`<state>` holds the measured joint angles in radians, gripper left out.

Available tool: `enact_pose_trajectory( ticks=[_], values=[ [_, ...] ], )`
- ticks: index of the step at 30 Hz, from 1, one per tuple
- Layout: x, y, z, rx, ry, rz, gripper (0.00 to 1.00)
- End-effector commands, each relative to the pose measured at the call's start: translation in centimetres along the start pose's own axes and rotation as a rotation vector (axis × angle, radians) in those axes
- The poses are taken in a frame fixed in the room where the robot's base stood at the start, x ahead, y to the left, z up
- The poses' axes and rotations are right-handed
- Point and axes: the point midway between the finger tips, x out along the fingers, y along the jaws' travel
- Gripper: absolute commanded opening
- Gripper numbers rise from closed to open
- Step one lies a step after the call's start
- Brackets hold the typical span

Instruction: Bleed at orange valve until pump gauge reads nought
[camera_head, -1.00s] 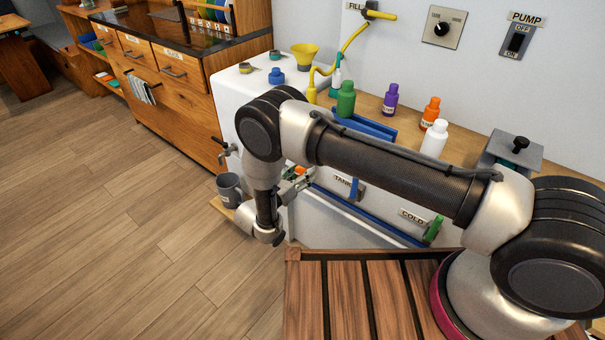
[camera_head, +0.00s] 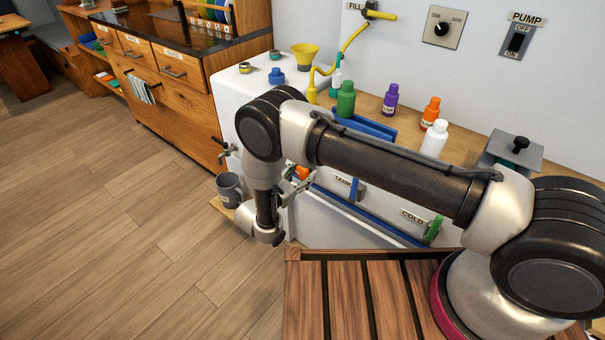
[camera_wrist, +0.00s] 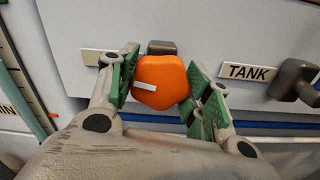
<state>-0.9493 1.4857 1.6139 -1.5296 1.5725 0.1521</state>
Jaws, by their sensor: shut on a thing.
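The orange valve (camera_wrist: 161,82) is a faceted knob on the pale front panel, with a white pointer mark toward the left in the wrist view. A small orange part of it shows past my arm in the head view (camera_head: 303,173). My gripper (camera_wrist: 160,90) is shut on the orange valve, one green pad at each side. It also shows in the head view (camera_head: 295,186), partly behind my arm. The label plate behind the valve is partly covered. I see no pump gauge in either view. The PUMP switch (camera_head: 517,41) is on the wall at the upper right.
A TANK label (camera_wrist: 247,72) and a dark tap handle (camera_wrist: 294,80) are just right of the valve. A grey mug (camera_head: 229,190) stands under a tap at the left. Several bottles, such as the green one (camera_head: 346,99), stand on the counter. The floor at left is clear.

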Motion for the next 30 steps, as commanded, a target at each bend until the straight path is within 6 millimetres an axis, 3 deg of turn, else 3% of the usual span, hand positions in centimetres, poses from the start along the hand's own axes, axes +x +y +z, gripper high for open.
enact_pose_trajectory(
  ticks=[8, 9, 13, 23, 26, 30],
  values=[
    [-0.1, 0.0, 0.0, 0.0, 0.0, 0.001, 0.25],
    [-0.1, 0.0, 0.0, 0.0, 0.0, 0.001, 0.51],
    [0.0, 0.0, 0.0, 0.0, 0.0, 0.001, 0.72],
    [-0.1, 0.0, 0.0, 0.0, 0.0, 0.001, 0.72],
    [-1.0, 0.1, 0.0, 0.0, 0.0, 0.003, 0.72],
    [-3.6, 0.1, 0.0, 0.0, 0.001, 0.006, 0.72]
  ],
)
